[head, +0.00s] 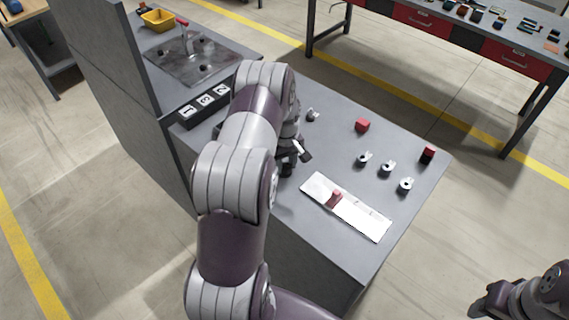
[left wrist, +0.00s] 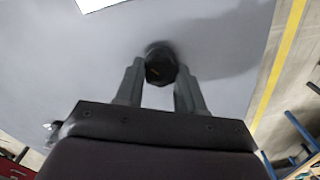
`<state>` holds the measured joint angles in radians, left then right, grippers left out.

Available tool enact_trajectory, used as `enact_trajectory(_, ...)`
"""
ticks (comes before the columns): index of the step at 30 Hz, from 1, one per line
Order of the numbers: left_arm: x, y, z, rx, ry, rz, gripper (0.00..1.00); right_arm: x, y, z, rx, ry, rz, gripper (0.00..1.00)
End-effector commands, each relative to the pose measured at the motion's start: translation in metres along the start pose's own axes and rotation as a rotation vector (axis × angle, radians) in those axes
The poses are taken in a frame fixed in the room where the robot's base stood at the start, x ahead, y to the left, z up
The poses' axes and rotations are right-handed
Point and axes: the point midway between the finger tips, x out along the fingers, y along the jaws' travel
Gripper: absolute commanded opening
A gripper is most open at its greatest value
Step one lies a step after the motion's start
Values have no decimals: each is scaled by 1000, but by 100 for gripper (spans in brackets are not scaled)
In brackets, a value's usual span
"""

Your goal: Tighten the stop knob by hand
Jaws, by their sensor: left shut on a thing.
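The stop knob (left wrist: 160,66) is a dark, round, faceted knob with a small yellow mark on its face, seen in the left wrist view. My left gripper (left wrist: 160,84) has its two fingers on either side of the knob and is shut on it. Grey surface surrounds the knob. In the head view my left gripper (head: 289,152) is at the left part of the grey bench top, mostly behind my own arm, and the knob cannot be made out there.
On the bench top (head: 335,120) are a white plate (head: 368,219) with a red piece (head: 335,198), a red block (head: 362,125), a red-and-black block (head: 428,155) and several small metal parts (head: 387,168). A black strip with white labels (head: 205,101) stands left, below a yellow bin (head: 157,19).

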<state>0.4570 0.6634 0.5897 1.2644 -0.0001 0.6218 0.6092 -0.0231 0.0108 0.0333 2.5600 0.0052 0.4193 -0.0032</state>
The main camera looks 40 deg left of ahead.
Motion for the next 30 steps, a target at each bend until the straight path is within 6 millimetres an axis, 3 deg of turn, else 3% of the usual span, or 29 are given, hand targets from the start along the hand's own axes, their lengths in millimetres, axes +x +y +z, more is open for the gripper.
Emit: enact_trajectory(30,1,-3,2,912,-12,-1,8,18,0,2,0,0,0,47)
